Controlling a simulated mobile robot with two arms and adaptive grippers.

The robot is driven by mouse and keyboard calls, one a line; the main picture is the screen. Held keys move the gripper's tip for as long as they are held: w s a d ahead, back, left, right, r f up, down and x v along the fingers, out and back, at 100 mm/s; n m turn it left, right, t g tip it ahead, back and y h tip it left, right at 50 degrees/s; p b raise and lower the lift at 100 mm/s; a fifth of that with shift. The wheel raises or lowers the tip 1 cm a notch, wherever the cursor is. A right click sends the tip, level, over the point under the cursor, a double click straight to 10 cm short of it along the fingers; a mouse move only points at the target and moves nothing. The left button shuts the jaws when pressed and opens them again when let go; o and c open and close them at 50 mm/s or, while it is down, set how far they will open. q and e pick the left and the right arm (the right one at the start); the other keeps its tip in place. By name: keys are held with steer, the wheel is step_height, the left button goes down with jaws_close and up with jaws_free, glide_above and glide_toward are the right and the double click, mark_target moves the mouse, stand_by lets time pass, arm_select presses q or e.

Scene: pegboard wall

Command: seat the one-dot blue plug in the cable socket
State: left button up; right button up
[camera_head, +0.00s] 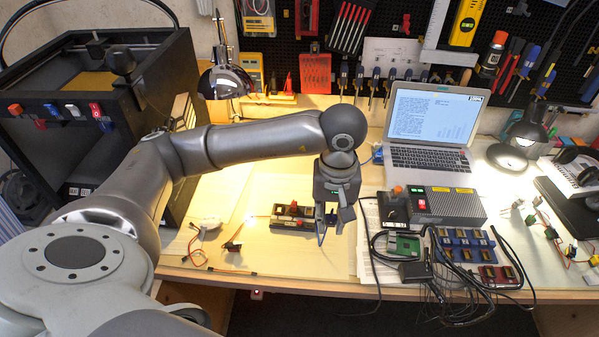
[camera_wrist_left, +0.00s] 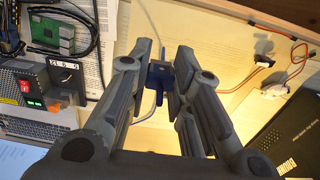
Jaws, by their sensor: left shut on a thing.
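My left gripper (camera_head: 335,222) hangs over the front middle of the bench. In the left wrist view its fingers (camera_wrist_left: 163,78) are shut on a small blue plug (camera_wrist_left: 157,74) with a pale cable. The dot marking is too small to make out. In the head view the plug is mostly hidden by the fingers. A dark and beige block with red parts (camera_head: 291,214) lies on the bench just left of the gripper; I cannot tell whether it holds the cable socket. A board with several blue modules (camera_head: 464,243) lies farther right. My right gripper is not in view.
A grey power box (camera_head: 447,206), a green circuit board (camera_head: 403,244) and loose black cables lie right of the gripper. An open laptop (camera_head: 430,135) stands behind. A printer-like black frame (camera_head: 120,120) stands left.

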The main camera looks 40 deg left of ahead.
arm_select(q)
steer(key=w+a+f+n+p, duration=0.1)
steer(key=w+a+f+n, duration=0.15)
steer(key=w+n, duration=0.3)
steer(key=n+p, duration=0.3)
steer(key=n, duration=0.9)
glide_above(309, 212)
step_height(309, 212, down, 5)
steer(key=shift+s+f+b, duration=0.1)
steer(key=shift+f+b, duration=0.35)
steer(key=shift+b, duration=0.15)
steer(key=shift+f+b, duration=1.3)
steer(key=shift+f, duration=0.85)
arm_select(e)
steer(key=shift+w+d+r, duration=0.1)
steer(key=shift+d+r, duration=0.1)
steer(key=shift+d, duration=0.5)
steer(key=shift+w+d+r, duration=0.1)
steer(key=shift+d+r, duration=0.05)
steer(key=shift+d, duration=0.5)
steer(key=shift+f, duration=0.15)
arm_select(q)
steer(key=shift+d, duration=0.1)
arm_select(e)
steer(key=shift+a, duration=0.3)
arm_select(q)
steer(key=shift+b, duration=0.3)
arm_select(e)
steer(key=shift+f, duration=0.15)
